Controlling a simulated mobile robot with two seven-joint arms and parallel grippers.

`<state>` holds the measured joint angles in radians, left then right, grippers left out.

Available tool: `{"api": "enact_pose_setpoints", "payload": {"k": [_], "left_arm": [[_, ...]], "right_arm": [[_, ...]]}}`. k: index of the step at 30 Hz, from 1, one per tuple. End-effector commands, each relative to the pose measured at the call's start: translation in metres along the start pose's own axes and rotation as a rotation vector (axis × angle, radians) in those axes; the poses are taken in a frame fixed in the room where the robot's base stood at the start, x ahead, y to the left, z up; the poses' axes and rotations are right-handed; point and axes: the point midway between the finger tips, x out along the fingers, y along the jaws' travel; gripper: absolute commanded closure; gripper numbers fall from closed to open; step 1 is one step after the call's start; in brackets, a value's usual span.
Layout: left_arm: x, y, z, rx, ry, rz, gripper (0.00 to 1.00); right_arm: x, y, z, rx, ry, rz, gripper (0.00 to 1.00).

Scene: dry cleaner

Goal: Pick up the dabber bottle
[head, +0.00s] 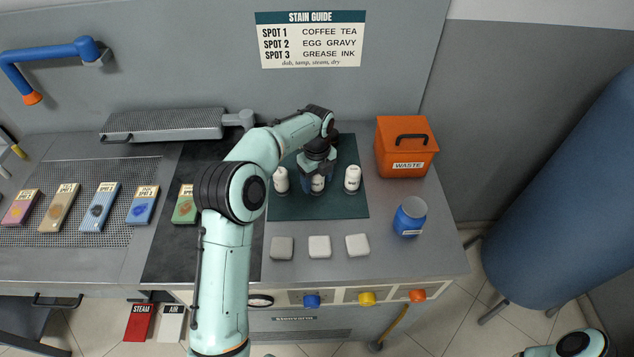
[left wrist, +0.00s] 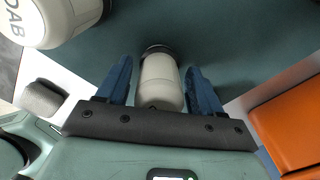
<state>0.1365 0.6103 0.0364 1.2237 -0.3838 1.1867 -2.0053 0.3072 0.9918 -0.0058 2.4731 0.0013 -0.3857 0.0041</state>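Three pale bottles stand on the dark green mat (head: 290,208): a left one (head: 281,181), a middle one (head: 317,184) and a right one (head: 353,178). My left gripper (head: 316,174) reaches down over the middle bottle. In the left wrist view, its blue fingers (left wrist: 160,85) stand open on both sides of a cream bottle (left wrist: 162,82), with narrow gaps visible. Another bottle (left wrist: 45,20) at upper left there shows letters like "DAB". The labels in the head view are too small to read. My right gripper is out of view.
An orange waste bin (head: 405,150) stands right of the mat. A blue jar (head: 410,217) stands at the counter's right front. Three pale pads (head: 319,246) lie in front of the mat. Several stained swatches (head: 103,203) lie on the left grille.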

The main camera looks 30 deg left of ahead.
Motion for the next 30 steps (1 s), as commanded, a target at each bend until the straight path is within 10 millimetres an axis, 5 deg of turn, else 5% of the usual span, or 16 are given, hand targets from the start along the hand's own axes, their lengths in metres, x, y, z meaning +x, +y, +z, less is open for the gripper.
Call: {"api": "enact_pose_setpoints", "payload": {"k": [1,4,5,19,30], "left_arm": [[0.000,0.000,0.000,0.000,0.000,0.000,0.52],[0.000,0.000,0.000,0.000,0.000,0.000,0.85],[0.000,0.000,0.000,0.000,0.000,0.000,0.87],[-0.012,-0.001,0.000,0.000,-0.001,-0.002,0.87],[-0.083,-0.003,0.001,0.001,-0.004,-0.008,0.87]], "right_arm": [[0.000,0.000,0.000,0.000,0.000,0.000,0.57],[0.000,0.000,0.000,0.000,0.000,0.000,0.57],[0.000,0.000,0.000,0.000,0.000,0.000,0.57],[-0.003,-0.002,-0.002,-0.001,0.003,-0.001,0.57],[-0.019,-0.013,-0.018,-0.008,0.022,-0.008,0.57]]}}
